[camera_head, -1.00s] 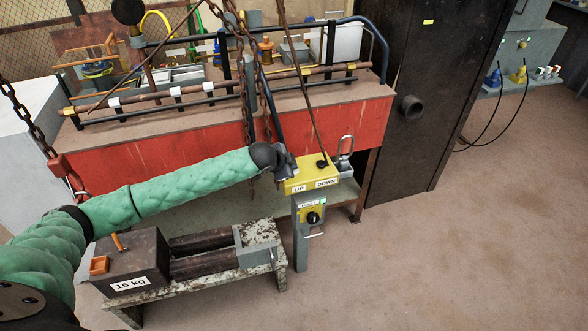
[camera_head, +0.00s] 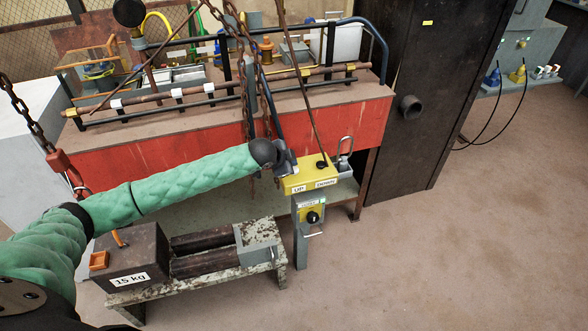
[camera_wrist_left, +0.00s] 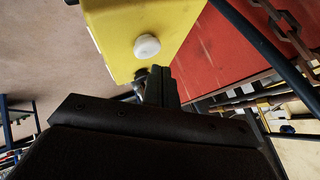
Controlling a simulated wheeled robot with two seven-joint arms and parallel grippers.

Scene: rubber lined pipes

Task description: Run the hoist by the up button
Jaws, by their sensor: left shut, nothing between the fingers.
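My left gripper (camera_head: 289,166) is shut and empty at the pendant's left top edge. In the left wrist view, the fingertips (camera_wrist_left: 159,82) are close to the yellow face beside a white button (camera_wrist_left: 147,46); contact cannot be told. My right gripper is not seen.
The red hoist hook block (camera_head: 58,162) hangs on a chain at the left. The red-sided table (camera_head: 130,158) carries pipes and a rail. A grey post with a yellow switch box (camera_head: 311,214) stands below the pendant. The floor at the right is clear.

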